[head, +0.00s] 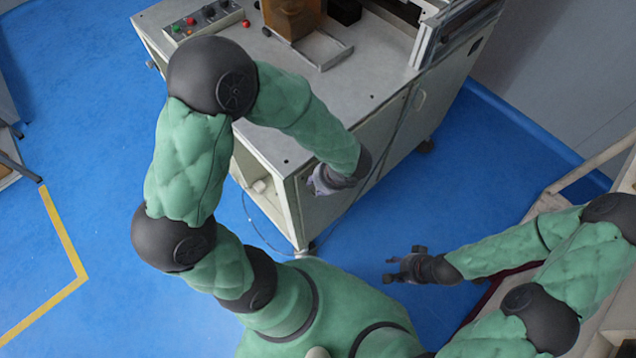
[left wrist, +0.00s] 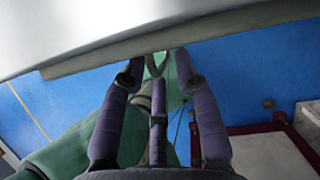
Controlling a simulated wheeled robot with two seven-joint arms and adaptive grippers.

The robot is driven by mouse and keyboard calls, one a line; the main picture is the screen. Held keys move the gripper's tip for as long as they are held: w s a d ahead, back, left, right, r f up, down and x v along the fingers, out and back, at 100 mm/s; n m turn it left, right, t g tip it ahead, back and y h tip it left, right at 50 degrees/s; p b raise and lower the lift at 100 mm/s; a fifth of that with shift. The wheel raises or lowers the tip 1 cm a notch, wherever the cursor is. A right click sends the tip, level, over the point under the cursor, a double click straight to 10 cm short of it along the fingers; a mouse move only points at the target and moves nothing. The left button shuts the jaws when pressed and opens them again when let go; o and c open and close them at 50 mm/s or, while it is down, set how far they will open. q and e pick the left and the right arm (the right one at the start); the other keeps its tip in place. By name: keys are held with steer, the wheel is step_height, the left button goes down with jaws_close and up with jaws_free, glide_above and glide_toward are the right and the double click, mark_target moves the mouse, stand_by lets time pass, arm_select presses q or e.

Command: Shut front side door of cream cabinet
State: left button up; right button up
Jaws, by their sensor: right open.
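The cream cabinet (head: 394,116) stands at the top middle of the head view, under a grey top. Its near end is an open bay with a pale object (head: 260,186) inside. A panel with a seam runs along its right side; I cannot tell whether it is the door or how far it stands open. My left gripper (head: 322,186) is at the near corner, over that panel. In the left wrist view its purple fingers (left wrist: 158,66) point at the lower edge of a pale panel (left wrist: 150,25); contact is unclear. My right gripper (head: 392,268) is open and empty above the floor.
A control box (head: 203,20) and a brown block (head: 292,17) are on the cabinet top. A cable hangs along the side. Blue floor (head: 70,120) is free at left. A wooden-edged structure (head: 592,163) stands at right, near my right arm.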

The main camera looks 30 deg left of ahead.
arm_select(q)
steer(key=v, duration=1.1)
steer(key=shift+r, duration=0.2)
steer(key=s+d+f+n+g+h, duration=0.15)
steer(key=d+f+n+h, duration=0.3)
steer(key=f, duration=0.45)
steer(key=s+d+f+n+g+h, duration=0.1)
steer(key=s+d+f+n+h, duration=0.2)
steer(key=f+n, duration=0.45)
step_height(320, 180, down, 12)
steer(key=n+t+h, duration=0.1)
steer(key=n+t, duration=0.1)
steer(key=n, duration=0.8)
steer(key=shift+a, duration=0.45)
steer(key=shift+s+r, duration=0.1)
steer(key=shift+r, duration=0.05)
